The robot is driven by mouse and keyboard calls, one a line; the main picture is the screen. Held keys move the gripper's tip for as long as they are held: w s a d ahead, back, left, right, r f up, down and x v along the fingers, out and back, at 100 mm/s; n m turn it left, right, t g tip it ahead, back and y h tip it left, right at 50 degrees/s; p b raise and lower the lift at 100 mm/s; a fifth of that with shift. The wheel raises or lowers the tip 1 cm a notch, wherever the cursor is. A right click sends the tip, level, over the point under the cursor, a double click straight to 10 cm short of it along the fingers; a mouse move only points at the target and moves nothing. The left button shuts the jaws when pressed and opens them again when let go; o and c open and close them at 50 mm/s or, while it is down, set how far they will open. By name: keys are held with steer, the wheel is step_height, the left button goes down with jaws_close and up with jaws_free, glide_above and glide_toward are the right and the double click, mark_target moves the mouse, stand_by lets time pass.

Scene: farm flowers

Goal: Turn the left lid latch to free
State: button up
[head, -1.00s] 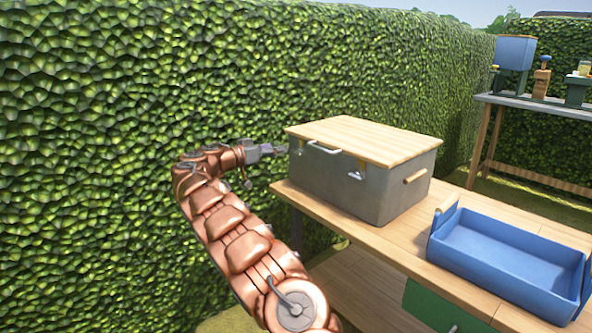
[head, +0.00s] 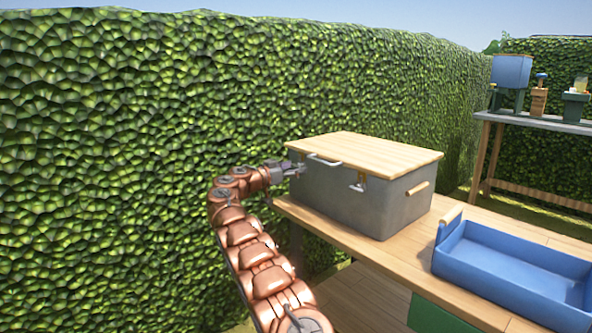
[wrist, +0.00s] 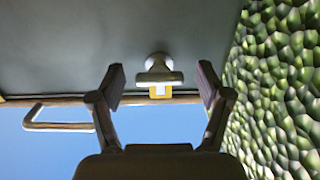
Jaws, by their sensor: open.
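A grey box (head: 340,203) with a pale wooden lid (head: 370,153) stands on the wooden bench. My gripper (head: 295,168) is at the left end of the box's front, just below the lid edge. In the wrist view my gripper (wrist: 161,84) is open, with one finger on each side of the left lid latch (wrist: 160,77). The latch is a grey T-shaped knob with its bar lying crosswise, beside a small yellow-and-white plate (wrist: 161,93). Both fingers appear apart from it. In the head view, my gripper largely hides this latch. The right latch (head: 358,187) shows clear of my gripper.
A lid handle (wrist: 57,117) sits to the left of my fingers in the wrist view. A blue tray (head: 510,262) lies on the bench (head: 400,248) right of the box. A tall hedge (head: 120,150) stands close behind my arm.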

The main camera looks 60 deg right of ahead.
steer(key=shift+s+d, duration=0.2)
steer(key=shift+d, duration=0.2)
steer(key=c, duration=1.2)
